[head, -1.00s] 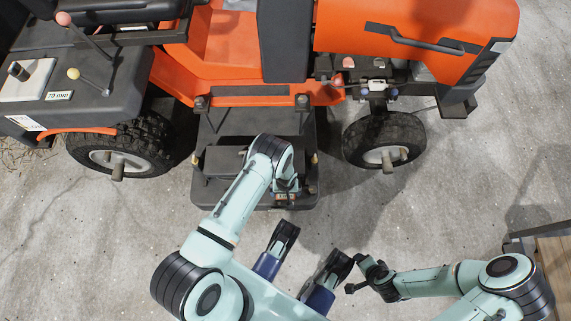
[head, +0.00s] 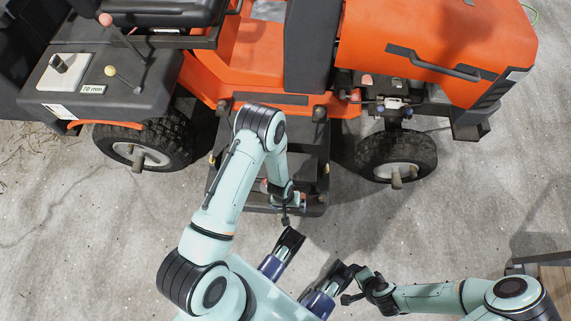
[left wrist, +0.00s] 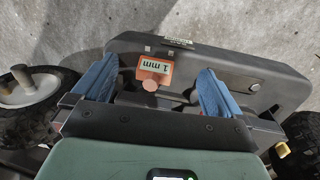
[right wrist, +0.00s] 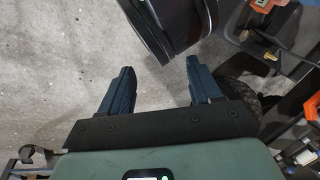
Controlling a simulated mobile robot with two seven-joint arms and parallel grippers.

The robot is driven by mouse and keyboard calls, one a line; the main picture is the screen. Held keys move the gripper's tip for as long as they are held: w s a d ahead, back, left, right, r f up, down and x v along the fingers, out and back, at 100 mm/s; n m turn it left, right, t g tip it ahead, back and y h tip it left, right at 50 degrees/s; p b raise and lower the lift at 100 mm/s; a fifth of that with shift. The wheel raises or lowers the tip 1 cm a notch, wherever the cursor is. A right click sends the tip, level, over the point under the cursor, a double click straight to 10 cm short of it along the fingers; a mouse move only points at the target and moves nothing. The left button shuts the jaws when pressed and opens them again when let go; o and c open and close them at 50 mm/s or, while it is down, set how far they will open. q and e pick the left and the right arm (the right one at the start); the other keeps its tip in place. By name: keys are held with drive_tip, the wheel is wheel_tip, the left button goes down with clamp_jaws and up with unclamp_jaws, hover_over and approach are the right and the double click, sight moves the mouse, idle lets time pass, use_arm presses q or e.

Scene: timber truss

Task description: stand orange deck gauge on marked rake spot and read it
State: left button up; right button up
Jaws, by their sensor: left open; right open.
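The orange gauge (left wrist: 155,70) shows in the left wrist view, with a label reading "1 mm" and a round reddish knob. It appears at the edge of the dark mower deck (left wrist: 245,65). My left gripper (left wrist: 157,76) is open, with one blue finger on each side of the gauge and visible gaps between. In the head view my left gripper (head: 286,207) is by the deck's front edge, and I cannot make out the gauge there. My right gripper (right wrist: 160,80) is open and empty over the floor. I cannot tell which mark is the rake spot.
The orange mower (head: 410,45) stands behind the deck, with front wheel (head: 397,158) to the right and rear wheel (head: 145,150) to the left. A plate reads "70 mm" (head: 93,89). A wooden-topped bench (head: 553,280) is at lower right. Bare concrete lies in front.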

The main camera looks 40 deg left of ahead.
use_arm(q)
drive_tip(key=s+d+r+m+t, duration=0.1)
drive_tip(key=s+d+r, duration=0.1)
drive_tip(key=s+r, duration=0.4)
drive_tip(key=shift+s+d+r+h, duration=0.15)
drive_tip(key=shift+s+d+h, duration=0.1)
drive_tip(key=shift+s+h, duration=0.25)
drive_tip(key=shift+s+r, duration=0.1)
